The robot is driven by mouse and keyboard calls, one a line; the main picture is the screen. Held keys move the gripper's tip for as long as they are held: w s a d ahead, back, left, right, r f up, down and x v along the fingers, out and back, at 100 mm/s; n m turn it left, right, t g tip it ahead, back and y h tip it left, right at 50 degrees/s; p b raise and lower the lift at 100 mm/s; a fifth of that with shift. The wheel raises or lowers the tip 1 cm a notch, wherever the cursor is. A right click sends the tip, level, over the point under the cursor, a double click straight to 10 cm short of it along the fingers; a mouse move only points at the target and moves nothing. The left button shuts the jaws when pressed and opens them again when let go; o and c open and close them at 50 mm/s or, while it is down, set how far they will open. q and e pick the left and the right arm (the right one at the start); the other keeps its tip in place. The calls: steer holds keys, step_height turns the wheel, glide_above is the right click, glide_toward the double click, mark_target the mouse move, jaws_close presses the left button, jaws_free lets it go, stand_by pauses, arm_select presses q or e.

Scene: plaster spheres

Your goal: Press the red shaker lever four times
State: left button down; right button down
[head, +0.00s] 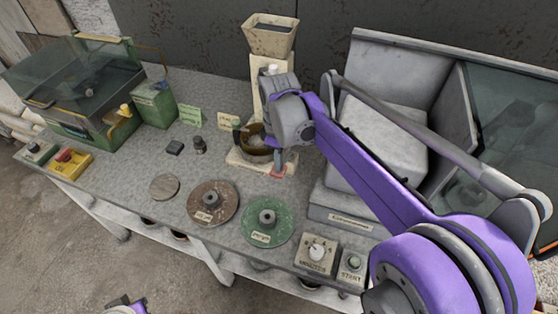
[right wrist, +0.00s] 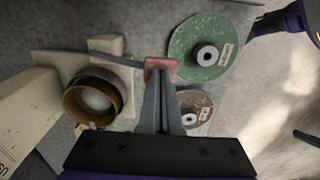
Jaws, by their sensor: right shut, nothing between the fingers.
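The red shaker lever (head: 277,172) sticks out at the front of a cream dispenser (head: 252,160) with a hopper on top. In the right wrist view the red lever tip (right wrist: 160,65) lies right at the fingertips. My right gripper (head: 279,160) is shut and empty, pointing down just over the lever. In the right wrist view its closed fingers (right wrist: 161,85) overlap the red tip; I cannot tell if they touch it. A brown-rimmed cup (head: 255,143) stands on the dispenser's base. My left gripper (head: 128,304) shows only in part at the bottom edge.
A green disc (head: 285,222) and a brown disc (head: 225,210) lie in front of the dispenser. A grey open cabinet (head: 380,145) stands to the right, with a knob box (head: 316,256) and a start button box (head: 352,268) before it. A green glass-lidded machine (head: 75,90) is at the left.

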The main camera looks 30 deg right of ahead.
steer(key=shift+f, duration=0.1)
